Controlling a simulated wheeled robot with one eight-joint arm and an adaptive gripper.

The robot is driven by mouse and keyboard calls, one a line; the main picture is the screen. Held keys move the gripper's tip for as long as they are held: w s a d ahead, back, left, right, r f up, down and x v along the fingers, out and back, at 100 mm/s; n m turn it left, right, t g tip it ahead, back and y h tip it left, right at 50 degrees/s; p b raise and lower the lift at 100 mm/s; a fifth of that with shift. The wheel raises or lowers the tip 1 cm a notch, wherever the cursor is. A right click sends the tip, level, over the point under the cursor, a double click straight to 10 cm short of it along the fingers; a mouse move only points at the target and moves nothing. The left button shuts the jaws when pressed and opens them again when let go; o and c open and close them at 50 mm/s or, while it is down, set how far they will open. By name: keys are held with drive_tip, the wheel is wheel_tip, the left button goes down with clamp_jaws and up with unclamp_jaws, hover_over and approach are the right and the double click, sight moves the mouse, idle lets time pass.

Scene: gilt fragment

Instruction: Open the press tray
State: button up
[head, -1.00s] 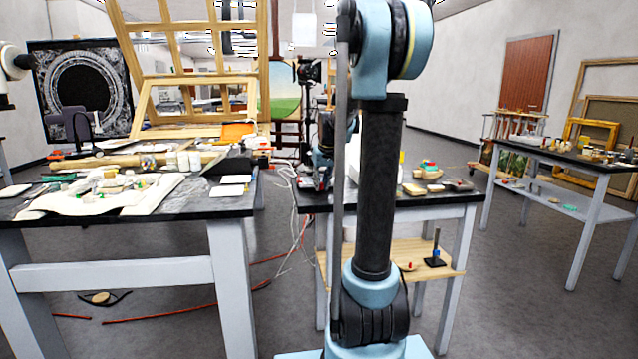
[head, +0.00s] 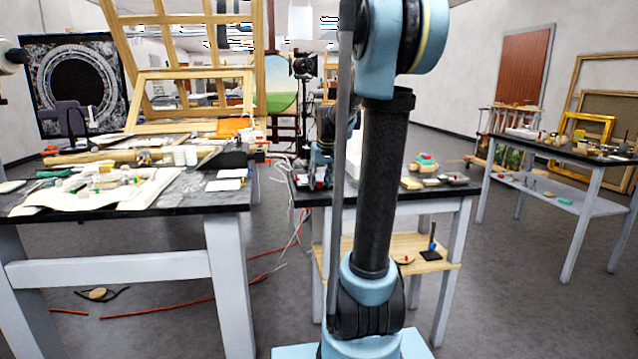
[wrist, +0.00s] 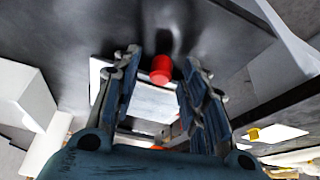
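In the wrist view my gripper (wrist: 163,62) is open, its two ridged fingers spread apart. A red knob (wrist: 161,70) stands between the fingertips, with a visible gap on both sides. It sits at the end of a short dark stem in front of a dark grey surface. I cannot make out the press tray clearly; the knob may be its handle. In the head view the end of my arm (head: 322,160) is low over the middle table, partly behind my own arm column, and its fingers are too small to read.
The middle table (head: 440,200) holds small coloured items at its right. A cluttered work table (head: 130,208) stands left, another table (head: 560,150) right. White blocks (wrist: 25,95) show at the wrist view's left. Red and white cables (head: 285,245) lie on the floor.

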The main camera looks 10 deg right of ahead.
drive_tip(key=v, duration=1.1)
drive_tip(key=shift+r, duration=0.4)
drive_tip(key=shift+s, duration=0.15)
drive_tip(key=s+f+g, duration=0.1)
drive_tip(key=s+f, duration=1.1)
drive_tip(key=s, duration=0.3)
drive_tip(key=s+f+m+g, duration=0.1)
drive_tip(key=s+f, duration=1.2)
drive_tip(key=s, duration=0.3)
drive_tip(key=shift+s+a+f+m+h, duration=0.2)
drive_tip(key=shift+a+f+m+h, duration=0.1)
drive_tip(key=shift+a, duration=0.15)
drive_tip(key=shift+w+f, duration=0.15)
drive_tip(key=shift+w, duration=0.3)
